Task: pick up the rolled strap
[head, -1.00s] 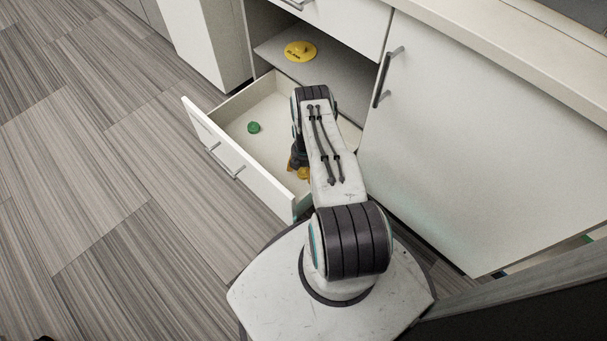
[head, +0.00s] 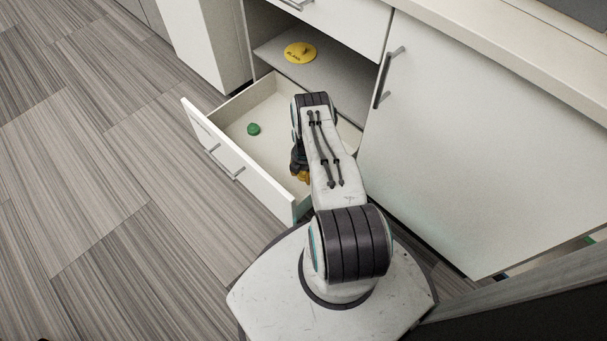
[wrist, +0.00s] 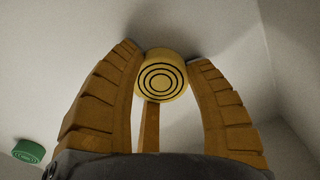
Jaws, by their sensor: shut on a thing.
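The rolled strap (wrist: 161,76) is a yellow roll with dark concentric rings on its face, seen in the wrist view between the fingertips. My gripper (wrist: 163,62) has orange ribbed fingers and is shut on the roll, with a fingertip at each side and a third finger below it. In the head view my gripper (head: 301,176) is inside the open drawer, near its front right part. There my arm hides most of the gripper and I cannot make out the roll. Whether the roll touches the drawer floor cannot be told.
The open white drawer (head: 262,190) has walls around my gripper. A small green round object (head: 253,129) lies at its left, also in the wrist view (wrist: 28,151). A yellow disc (head: 300,52) lies on the shelf above. A closed cabinet door (head: 470,150) stands right.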

